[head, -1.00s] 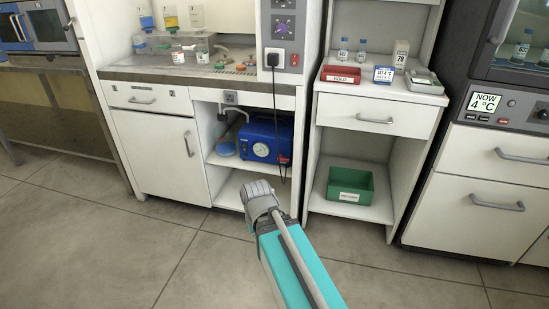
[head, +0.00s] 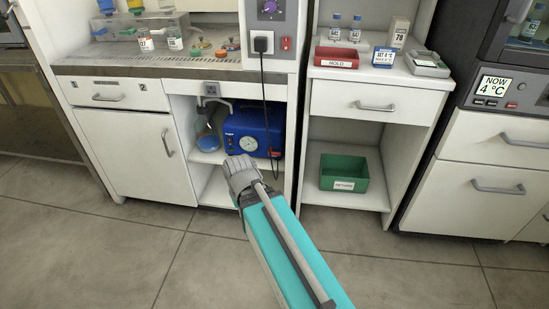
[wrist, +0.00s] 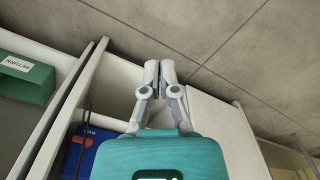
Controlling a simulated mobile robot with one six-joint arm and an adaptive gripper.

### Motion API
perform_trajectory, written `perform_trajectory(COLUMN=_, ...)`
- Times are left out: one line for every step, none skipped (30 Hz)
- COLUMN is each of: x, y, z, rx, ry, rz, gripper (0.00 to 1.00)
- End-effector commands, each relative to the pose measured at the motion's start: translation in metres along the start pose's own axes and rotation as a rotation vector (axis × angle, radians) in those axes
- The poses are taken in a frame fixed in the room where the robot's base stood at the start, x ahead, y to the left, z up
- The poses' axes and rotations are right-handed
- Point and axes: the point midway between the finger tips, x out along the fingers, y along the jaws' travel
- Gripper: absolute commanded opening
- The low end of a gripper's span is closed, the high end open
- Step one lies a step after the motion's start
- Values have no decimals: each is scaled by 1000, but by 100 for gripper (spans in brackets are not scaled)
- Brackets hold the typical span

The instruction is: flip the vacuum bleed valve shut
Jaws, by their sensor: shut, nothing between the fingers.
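The blue vacuum pump (head: 253,130) with a round dial gauge (head: 248,143) stands on the shelf inside the open bay under the bench. It also shows partly in the wrist view (wrist: 86,152). A small red part (head: 275,154) shows at its lower right front; I cannot tell whether this is the bleed valve. No valve lever is clear in either view. My gripper (wrist: 160,68) is shut and empty, its two fingers together.
A black cable (head: 264,85) hangs from a plug across the bay. A green bin (head: 344,172) stands in the right-hand bay. The floor in front is clear.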

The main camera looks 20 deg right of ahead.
Motion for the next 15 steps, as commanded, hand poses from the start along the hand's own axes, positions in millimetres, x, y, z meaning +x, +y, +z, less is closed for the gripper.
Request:
perform_trajectory(x=0, y=0, z=0, rx=0, ry=0, rz=0, gripper=0)
perform_trajectory(x=0, y=0, z=0, rx=0, ry=0, rz=0, gripper=0)
perform_trajectory(x=0, y=0, z=0, rx=0, ry=0, rz=0, gripper=0)
perform_trajectory(x=0, y=0, z=0, rx=0, ry=0, rz=0, gripper=0)
perform_trajectory(x=0, y=0, z=0, rx=0, ry=0, rz=0, gripper=0)
perform_trajectory(x=0, y=0, z=0, rx=0, ry=0, rz=0, gripper=0)
perform_trajectory(x=0, y=0, z=0, rx=-1, ry=0, rz=0, gripper=0)
perform_trajectory(x=0, y=0, z=0, rx=-2, ry=1, rz=0, gripper=0)
perform_trajectory(x=0, y=0, z=-1, rx=-6, ry=2, rz=1, gripper=0)
perform_trajectory(x=1, y=1, z=-1, rx=-10, ry=4, rz=2, gripper=0)
perform_trajectory(x=1, y=1, z=-2, rx=-16, ry=6, rz=3, gripper=0)
perform_trajectory(x=2, y=2, z=-3, rx=-27, ry=10, rz=6, gripper=0)
perform_trajectory(x=3, y=3, z=-5, rx=-39, ry=14, rz=8, gripper=0)
perform_trajectory(x=4, y=6, z=-6, rx=-53, ry=19, rz=11, gripper=0)
perform_trajectory(x=6, y=10, z=-8, rx=-77, ry=26, rz=16, gripper=0)
